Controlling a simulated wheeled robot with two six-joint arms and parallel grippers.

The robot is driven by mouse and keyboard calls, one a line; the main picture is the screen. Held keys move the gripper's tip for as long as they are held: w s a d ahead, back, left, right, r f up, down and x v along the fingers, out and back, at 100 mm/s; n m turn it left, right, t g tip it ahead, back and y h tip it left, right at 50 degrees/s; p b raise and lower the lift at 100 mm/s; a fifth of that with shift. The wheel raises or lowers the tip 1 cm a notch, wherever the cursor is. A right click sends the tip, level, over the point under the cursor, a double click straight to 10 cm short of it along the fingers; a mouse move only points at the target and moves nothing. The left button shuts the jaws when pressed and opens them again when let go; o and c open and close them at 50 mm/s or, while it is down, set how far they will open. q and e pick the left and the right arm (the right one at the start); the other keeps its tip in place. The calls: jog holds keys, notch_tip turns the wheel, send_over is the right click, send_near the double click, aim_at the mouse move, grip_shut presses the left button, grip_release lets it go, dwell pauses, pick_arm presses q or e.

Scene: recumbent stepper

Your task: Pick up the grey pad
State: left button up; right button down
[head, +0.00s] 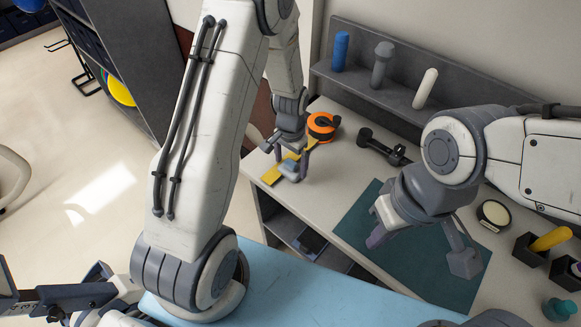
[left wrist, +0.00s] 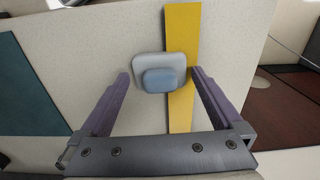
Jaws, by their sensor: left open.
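The grey pad (head: 291,170) with a blue raised block on top lies near the left end of the worktop, partly over a yellow strip (head: 268,176). In the left wrist view the pad (left wrist: 140,60) shows between and just beyond the fingertips. My left gripper (head: 289,154) is open, with one finger on each side of the pad; I see no contact. My right gripper (head: 420,250) is open and empty above the dark green mat (head: 359,228).
An orange tape reel (head: 321,126) and a dark tool (head: 381,147) lie behind the pad. A grey shelf (head: 366,85) holds several upright cylinders. A round tin (head: 493,214) and dark holders (head: 529,251) stand at right. A blue surface (head: 290,290) is in front.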

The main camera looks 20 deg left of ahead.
aim_at(291, 164)
pick_arm(q)
jog(key=shift+c, duration=0.3)
jog(key=c, duration=1)
jog(key=shift+r, duration=0.15)
jog(key=shift+r, duration=0.25)
jog(key=r, duration=0.1)
jog(key=r+b, duration=0.1)
jog(key=r, duration=0.1)
jog(key=shift+s+d+r, duration=0.1)
jog(key=shift+s+r, duration=0.2)
jog(key=shift+r, duration=0.05)
jog(key=s+r, duration=0.2)
jog(key=s, duration=0.1)
jog(key=s+d+r+b, duration=0.1)
jog(key=s+r, duration=0.1)
jog(key=s, duration=0.2)
jog(key=s+d+r+b, duration=0.1)
jog(key=s+r, duration=0.1)
jog(key=s, duration=0.2)
jog(key=shift+r, duration=0.3)
